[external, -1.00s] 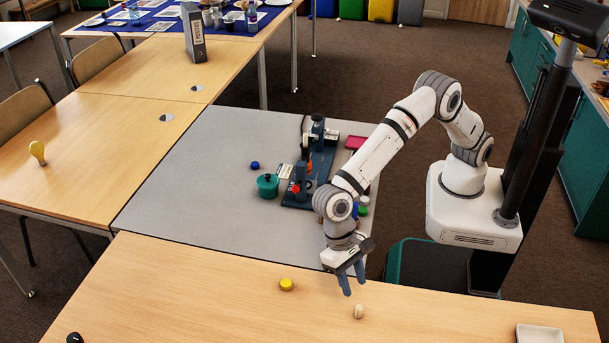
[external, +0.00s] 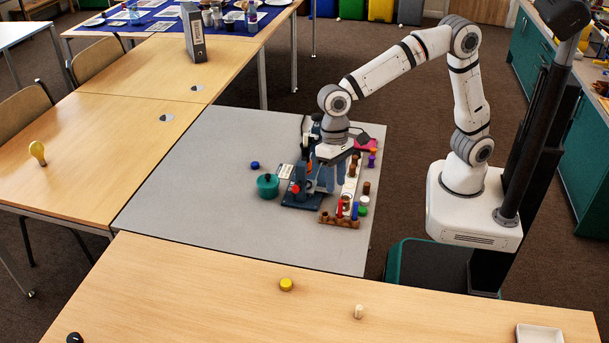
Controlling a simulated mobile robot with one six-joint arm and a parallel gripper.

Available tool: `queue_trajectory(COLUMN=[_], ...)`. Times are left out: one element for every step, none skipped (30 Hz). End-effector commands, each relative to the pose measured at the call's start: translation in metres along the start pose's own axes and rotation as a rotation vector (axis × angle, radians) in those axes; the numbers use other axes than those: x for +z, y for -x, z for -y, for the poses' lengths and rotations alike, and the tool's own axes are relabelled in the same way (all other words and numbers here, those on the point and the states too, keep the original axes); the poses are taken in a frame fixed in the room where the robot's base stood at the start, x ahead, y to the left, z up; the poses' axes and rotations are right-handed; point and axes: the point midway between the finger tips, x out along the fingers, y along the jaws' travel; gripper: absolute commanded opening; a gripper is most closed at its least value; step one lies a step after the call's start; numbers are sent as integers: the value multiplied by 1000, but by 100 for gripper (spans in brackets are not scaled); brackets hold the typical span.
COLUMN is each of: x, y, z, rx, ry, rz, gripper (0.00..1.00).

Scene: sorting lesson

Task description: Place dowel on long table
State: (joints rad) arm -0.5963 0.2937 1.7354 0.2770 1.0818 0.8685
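A small pale wooden dowel (external: 358,311) stands upright on the long wooden table (external: 200,290) in the foreground, right of a yellow disc. My gripper (external: 332,184) is well away from it, over the far right part of the grey table. Its two blue-grey fingers look apart, with nothing visible between them. They partly hide the items behind. Which table the task calls long is not marked.
The grey table (external: 200,200) holds a teal pot (external: 268,186), a dark blue device (external: 297,200) and a brown rack (external: 340,222) with coloured pegs. A yellow disc (external: 286,284) and a white tray (external: 540,334) are on the front table.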

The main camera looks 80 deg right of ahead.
Motion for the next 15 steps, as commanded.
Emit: queue_trajectory(x=[-13,-19,-25,-28,-31,-32,-32,-32,-29,-26,-23,-18,-14,-11,-5], y=[19,28,37,44,50,56,60,64,67,68,69,69,68,67,65], z=[-36,-56,-82,-102,-122,-148,-168,-188,-213,-231,-248,-270,-284,-297,-311], rx=[-9,-10,-9,-6,-3,6,12,20,34,45,56,73,84,97,111], ry=[22,44,73,95,117,146,167,189,217,239,259,286,303,321,343], rz=[-37,-59,-86,-107,-128,-154,-174,-194,-217,-234,-250,-267,-280,-291,-302], gripper=[36,36,36,36,36,36,36,36,36,36,36,36,36,36,36])
